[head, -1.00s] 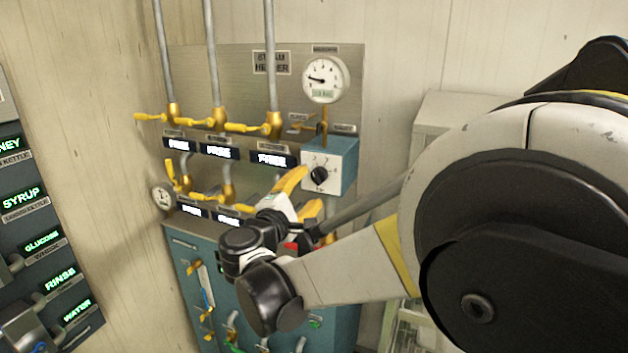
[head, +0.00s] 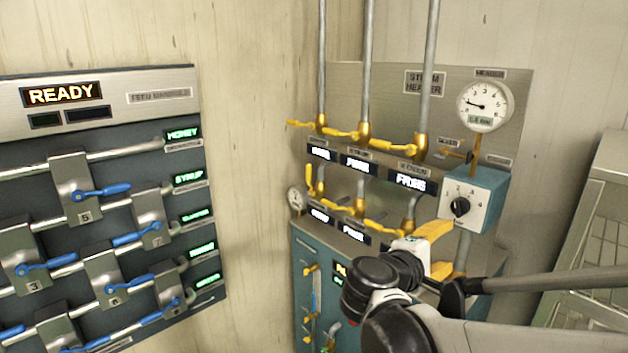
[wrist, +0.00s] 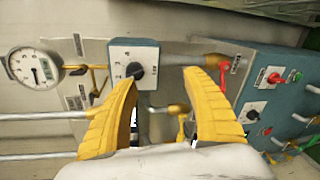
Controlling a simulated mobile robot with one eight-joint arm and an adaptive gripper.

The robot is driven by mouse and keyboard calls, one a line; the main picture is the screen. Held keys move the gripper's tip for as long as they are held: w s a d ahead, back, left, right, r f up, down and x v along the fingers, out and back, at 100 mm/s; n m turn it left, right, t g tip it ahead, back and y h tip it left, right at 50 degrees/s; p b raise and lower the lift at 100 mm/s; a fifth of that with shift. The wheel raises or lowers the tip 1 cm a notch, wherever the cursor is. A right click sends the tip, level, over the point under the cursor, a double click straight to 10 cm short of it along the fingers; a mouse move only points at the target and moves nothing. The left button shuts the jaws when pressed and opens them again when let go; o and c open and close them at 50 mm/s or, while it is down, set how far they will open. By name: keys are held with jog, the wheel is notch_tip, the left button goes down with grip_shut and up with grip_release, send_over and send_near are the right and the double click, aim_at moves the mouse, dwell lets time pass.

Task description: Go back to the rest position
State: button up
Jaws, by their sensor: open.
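My gripper (head: 440,250) is in front of the steam header panel (head: 345,85), just below the blue-grey box with a black knob (head: 460,207). Its yellow fingers are spread apart with nothing between them. In the wrist view my gripper (wrist: 175,95) shows open, with the knob box (wrist: 148,52) beyond the fingertips. I cannot tell the exact gap between the fingers and the panel. My black and white arm reaches in from the lower right of the head view.
Yellow-handled valves (head: 365,132) sit on vertical pipes beside a round gauge (head: 485,105). A feed panel with blue levers (head: 100,190) and a READY display (head: 62,94) is at left. A rack (head: 590,250) stands at right. Red and green buttons (wrist: 275,78) show in the wrist view.

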jog(key=s+a+f+m+g+y+b, duration=0.25)
jog(key=s+f+m+y, duration=0.3)
jog(key=s+f, duration=0.55)
jog(key=s+a+f+m+y+b, duration=0.2)
jog(key=s+a+f+m+y, duration=0.3)
jog(key=s+a+y, duration=0.1)
jog(key=shift+s+a+y, duration=0.4)
jog(key=shift+a+y, duration=0.05)
jog(key=shift+a, duration=0.65)
